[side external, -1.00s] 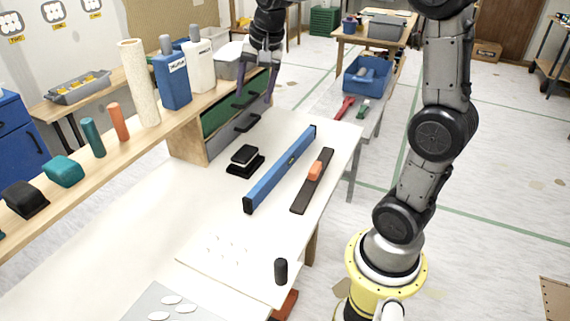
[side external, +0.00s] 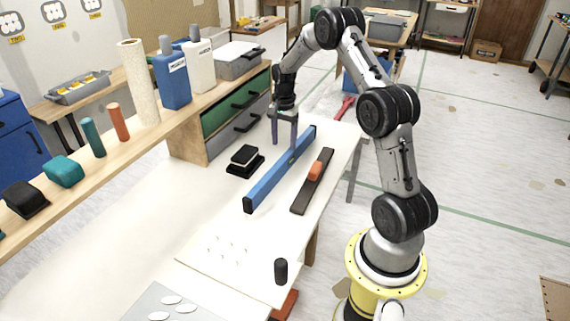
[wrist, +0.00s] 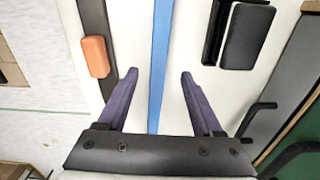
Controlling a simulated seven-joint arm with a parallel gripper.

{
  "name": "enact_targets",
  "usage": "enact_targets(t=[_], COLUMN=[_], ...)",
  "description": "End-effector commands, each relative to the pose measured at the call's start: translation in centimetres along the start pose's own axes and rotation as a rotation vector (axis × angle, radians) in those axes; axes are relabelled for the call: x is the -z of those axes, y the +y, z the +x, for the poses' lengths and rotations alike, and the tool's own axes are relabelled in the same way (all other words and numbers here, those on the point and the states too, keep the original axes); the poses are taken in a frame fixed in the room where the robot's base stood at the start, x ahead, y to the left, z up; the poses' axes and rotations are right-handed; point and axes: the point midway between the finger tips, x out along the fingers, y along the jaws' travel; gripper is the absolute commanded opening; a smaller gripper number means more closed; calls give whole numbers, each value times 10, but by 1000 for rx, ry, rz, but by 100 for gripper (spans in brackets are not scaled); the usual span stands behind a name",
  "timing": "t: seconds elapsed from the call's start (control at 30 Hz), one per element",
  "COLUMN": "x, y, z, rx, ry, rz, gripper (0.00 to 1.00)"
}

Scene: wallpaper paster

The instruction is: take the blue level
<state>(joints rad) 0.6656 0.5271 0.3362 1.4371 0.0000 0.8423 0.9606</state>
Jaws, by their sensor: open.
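The blue level (side external: 270,182) is a long blue bar with dark ends lying on the white table. In the wrist view the blue level (wrist: 160,62) runs lengthwise between my gripper's two fingers, with a gap on each side. My gripper (side external: 284,146) is open, pointing down over the level's far half. In the wrist view my gripper (wrist: 158,76) shows both purple fingers apart and nothing held. I cannot tell from these views how far the fingertips are above the table.
A dark bar with an orange grip (side external: 314,172) lies right of the level. A black block on a dark base (side external: 245,158) lies to its left. A drawer unit (side external: 236,117) stands behind, left of my gripper. A black cylinder (side external: 281,271) stands near the front corner.

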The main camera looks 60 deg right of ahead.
Motion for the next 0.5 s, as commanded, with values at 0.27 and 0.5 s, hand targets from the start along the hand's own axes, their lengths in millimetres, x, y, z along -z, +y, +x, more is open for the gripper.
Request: enact_targets(t=[0.27,0.5], x=[0,2], y=[0,3], z=[23,56], rx=[0,-3], ry=[0,-2], rz=[-1,-1], gripper=[68,68])
